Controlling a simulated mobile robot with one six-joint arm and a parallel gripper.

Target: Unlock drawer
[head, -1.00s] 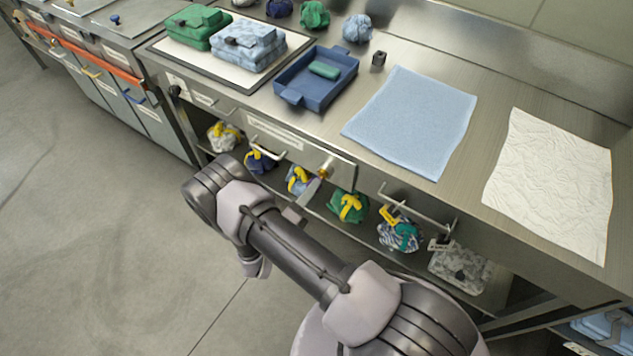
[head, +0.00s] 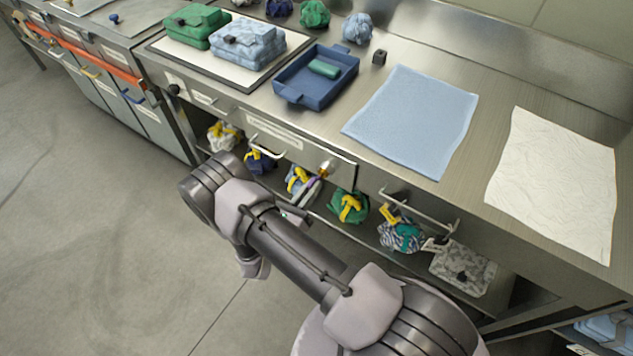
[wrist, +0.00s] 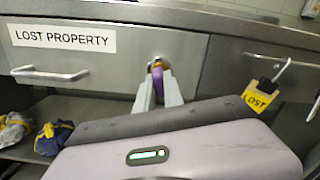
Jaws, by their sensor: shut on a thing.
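The drawer (wrist: 107,65) labelled LOST PROPERTY is closed, with its front under the counter edge. It also shows in the head view (head: 343,172). A round metal lock with a brass-coloured part (wrist: 157,62) is at its right end. My gripper (wrist: 159,88) is at the lock, its two fingers shut on a purple-headed key (wrist: 158,77). The key's tip is hidden at the lock, so its depth is not visible. In the head view, my gripper (head: 312,189) is in front of the lock, and my arm comes up from below.
The drawer's bar handle (wrist: 50,74) is left of my gripper. A yellow LOST tag (wrist: 260,96) hangs at the right. Several tied bags, one green (head: 347,206), sit on the shelf below. A blue tray (head: 316,80) and blue cloth (head: 413,120) lie on the counter.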

